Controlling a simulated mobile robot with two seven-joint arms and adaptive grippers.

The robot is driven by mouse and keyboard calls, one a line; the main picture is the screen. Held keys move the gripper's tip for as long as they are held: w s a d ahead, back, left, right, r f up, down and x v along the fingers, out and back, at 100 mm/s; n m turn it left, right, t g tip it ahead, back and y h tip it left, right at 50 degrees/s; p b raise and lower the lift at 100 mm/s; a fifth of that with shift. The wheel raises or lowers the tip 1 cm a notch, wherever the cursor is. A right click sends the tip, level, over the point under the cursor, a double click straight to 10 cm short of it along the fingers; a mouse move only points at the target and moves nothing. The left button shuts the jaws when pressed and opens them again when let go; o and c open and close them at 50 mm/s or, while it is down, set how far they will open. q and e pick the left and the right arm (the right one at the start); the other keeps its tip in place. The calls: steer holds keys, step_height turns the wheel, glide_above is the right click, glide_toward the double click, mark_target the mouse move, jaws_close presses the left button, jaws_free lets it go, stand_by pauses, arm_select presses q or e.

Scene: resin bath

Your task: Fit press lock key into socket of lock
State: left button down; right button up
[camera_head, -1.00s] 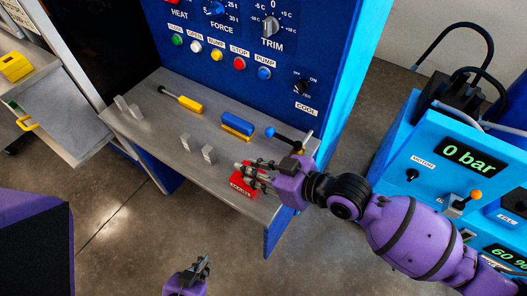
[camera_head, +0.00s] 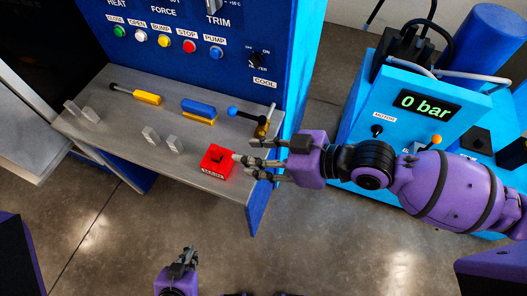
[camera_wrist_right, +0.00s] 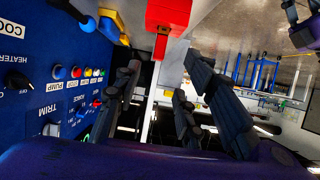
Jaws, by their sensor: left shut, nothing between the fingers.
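The red lock block (camera_head: 215,161) sits near the right front corner of the grey metal shelf. A dark mark or part shows on its top; I cannot tell whether this is the socket or the key. I cannot clearly make out a separate key. My left gripper (camera_head: 182,262) is shut and empty, low over the floor.
The blue button panel stands behind. A light-blue cabinet (camera_head: 360,120) stands at right.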

steer(key=shift+v, duration=1.1)
steer(key=shift+a, duration=0.1)
steer(key=w+d+f+m+t+h, duration=0.1)
steer(key=w+d+f+m+t, duration=0.1)
steer(key=w+t, duration=0.35)
steer(key=d+f+m+t+h+p, duration=0.2)
steer(key=d+f+m+h, duration=0.2)
steer(key=d+f, duration=0.3)
arm_select(q)
steer(key=r, duration=0.1)
steer(key=w+r+p, duration=0.1)
steer(key=r, duration=0.1)
steer(key=shift+w+d+r, duration=0.25)
steer(key=shift+w+r, duration=0.1)
steer(key=shift+w, duration=0.05)
arm_select(e)
steer(key=s+d+f+m+g+h, duration=0.1)
steer(key=s+d+f+m+h, duration=0.1)
steer(key=s+f, duration=0.3)
steer(key=s+d+f+m+g+h, duration=0.1)
steer(key=s+d+f+m+h, duration=0.1)
steer(key=s+d+f, duration=0.3)
steer(key=s+d+f+m+g+h, duration=0.1)
steer(key=s+f, duration=0.4)
steer(key=s, duration=0.6)
steer(key=d+m+h, duration=0.1)
steer(key=d+m, duration=0.1)
steer(key=shift+s+d+m+h, duration=0.25)
steer(key=shift+d+m+h, duration=0.05)
steer(key=shift+d, duration=0.1)
